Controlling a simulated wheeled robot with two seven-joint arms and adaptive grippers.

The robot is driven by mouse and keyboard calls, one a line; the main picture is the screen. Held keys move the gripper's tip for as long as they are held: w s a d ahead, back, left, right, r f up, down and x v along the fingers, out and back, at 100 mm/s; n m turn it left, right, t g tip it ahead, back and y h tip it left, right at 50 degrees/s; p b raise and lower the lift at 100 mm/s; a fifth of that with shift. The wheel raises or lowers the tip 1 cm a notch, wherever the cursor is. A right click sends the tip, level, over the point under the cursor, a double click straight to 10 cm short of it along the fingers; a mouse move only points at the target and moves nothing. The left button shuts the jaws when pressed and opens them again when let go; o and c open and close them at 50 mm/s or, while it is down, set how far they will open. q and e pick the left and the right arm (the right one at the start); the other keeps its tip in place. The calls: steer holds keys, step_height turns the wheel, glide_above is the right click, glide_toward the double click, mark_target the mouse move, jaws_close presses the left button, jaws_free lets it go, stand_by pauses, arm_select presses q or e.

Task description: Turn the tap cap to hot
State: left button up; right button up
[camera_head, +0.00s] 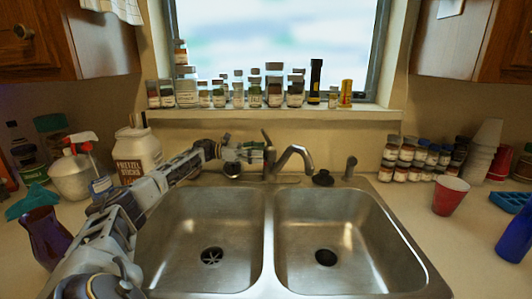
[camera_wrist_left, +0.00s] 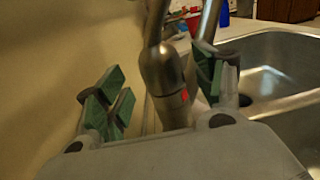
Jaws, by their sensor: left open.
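The metal tap (camera_head: 290,158) stands behind the double sink, its spout reaching right and forward. Its cap (camera_head: 268,146) carries a thin lever that points up, leaning slightly left. In the left wrist view the rounded tap cap (camera_wrist_left: 162,68) stands between my fingers, with a small red mark low on its side. My left gripper (camera_head: 256,154) is at the tap's left side. In the wrist view the left gripper (camera_wrist_left: 158,88) is open, with green pads on either side of the cap. Whether a pad touches it I cannot tell. My right gripper is not in view.
Two steel basins (camera_head: 208,282) lie below the tap, empty. A black stopper (camera_head: 323,178) and a side sprayer (camera_head: 350,167) stand right of the tap. A white jug (camera_head: 138,152) and a spray bottle (camera_head: 72,177) stand near my left arm. Jars line the sill.

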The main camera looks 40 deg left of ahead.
mark_target(270, 152)
arm_select(q)
steer(key=shift+x, duration=1.45)
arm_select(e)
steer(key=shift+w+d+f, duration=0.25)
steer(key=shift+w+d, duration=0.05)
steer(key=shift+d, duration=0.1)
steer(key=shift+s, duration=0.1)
arm_select(q)
steer(key=c, duration=1)
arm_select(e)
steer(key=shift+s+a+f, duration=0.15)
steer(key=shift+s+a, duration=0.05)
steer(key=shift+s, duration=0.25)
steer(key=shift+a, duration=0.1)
arm_select(q)
steer(key=shift+a+b, duration=0.1)
steer(key=shift+b, duration=0.25)
steer(key=shift+w+r+m+g+h+b, duration=0.1)
steer(key=shift+m+g+h+b, duration=0.4)
steer(key=shift+m+g, duration=0.15)
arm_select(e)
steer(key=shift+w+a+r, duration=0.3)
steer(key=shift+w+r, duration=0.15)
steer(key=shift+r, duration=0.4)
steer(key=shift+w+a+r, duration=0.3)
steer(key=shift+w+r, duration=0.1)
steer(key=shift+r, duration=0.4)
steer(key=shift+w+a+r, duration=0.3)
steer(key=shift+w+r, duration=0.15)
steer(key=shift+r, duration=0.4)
